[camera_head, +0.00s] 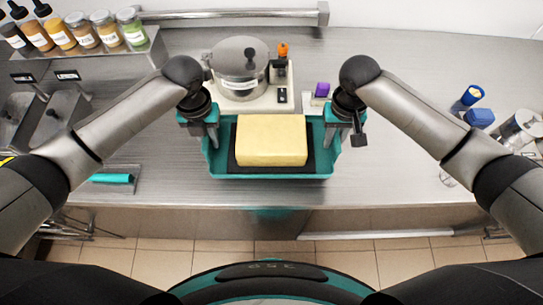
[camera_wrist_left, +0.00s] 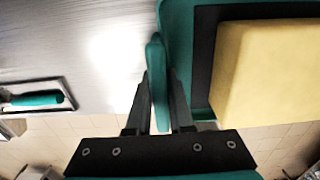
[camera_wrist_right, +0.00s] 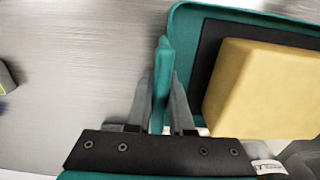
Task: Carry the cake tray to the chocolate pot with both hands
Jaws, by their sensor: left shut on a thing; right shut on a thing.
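The teal cake tray (camera_head: 222,172) is in the middle of the head view, at the counter's front edge. A black mat and a yellow rectangular cake (camera_head: 271,140) lie in it. My left gripper (camera_head: 207,140) is shut on the tray's left side; the left wrist view shows its fingers (camera_wrist_left: 158,95) around the teal rim. My right gripper (camera_head: 337,135) is shut on the tray's right side, its fingers (camera_wrist_right: 163,90) around the rim in the right wrist view. The chocolate pot (camera_head: 240,57), silver and lidded, stands behind the tray on a white base. Whether the tray touches the counter is unclear.
Spice jars (camera_head: 103,27) line a shelf at upper left. Blue items (camera_head: 479,117) stand at right. The counter beside the tray is clear.

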